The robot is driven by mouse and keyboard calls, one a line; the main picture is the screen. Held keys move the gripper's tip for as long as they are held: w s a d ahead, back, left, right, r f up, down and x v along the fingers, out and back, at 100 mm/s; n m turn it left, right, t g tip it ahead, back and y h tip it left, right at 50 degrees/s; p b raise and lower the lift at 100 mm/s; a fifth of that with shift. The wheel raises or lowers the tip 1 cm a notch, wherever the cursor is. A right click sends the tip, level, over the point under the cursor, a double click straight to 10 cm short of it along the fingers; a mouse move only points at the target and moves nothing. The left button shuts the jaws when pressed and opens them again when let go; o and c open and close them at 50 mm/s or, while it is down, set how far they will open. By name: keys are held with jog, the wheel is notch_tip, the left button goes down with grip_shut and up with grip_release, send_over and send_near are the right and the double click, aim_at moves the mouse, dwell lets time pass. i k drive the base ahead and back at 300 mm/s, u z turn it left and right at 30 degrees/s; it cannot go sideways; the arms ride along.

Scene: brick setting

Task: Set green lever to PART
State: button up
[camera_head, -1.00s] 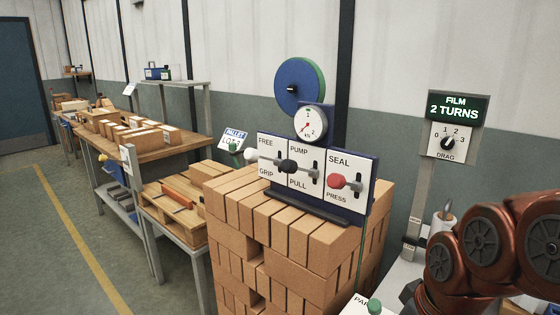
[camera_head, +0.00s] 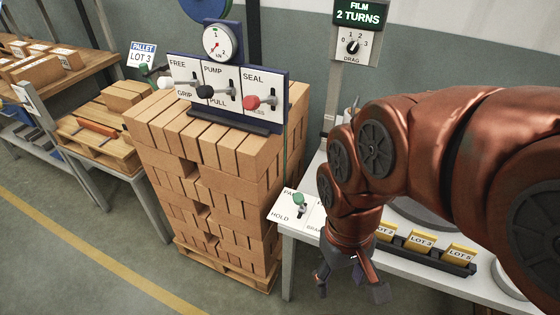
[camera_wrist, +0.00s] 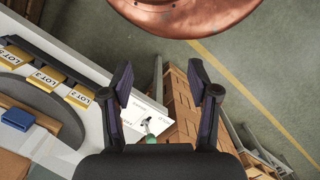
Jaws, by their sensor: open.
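The green lever (camera_head: 299,200) stands on a small white panel (camera_head: 281,208) at the near left corner of the white table. The panel reads "PA", partly hidden, at its far side and "HOLD" at its near side. The knob shows between these labels; I cannot tell which setting it is in. My gripper (camera_head: 351,286) is open and empty, pointing down, to the right of the lever and nearer the camera. In the wrist view my fingers (camera_wrist: 159,85) are spread apart, and the green lever (camera_wrist: 150,139) shows beyond them near the palm, apart from both.
A brick stack (camera_head: 205,150) on a pallet stands left of the table, topped by a panel with white, black and red levers (camera_head: 228,92). Another green knob (camera_head: 143,68) is near the pallet sign.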

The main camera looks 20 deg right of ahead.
aim_at(299, 198)
jog(key=z, duration=1.4)
jog(key=k, duration=1.1)
jog(key=u, duration=1.35)
jog(key=i, duration=0.5)
jog(key=u, duration=0.05)
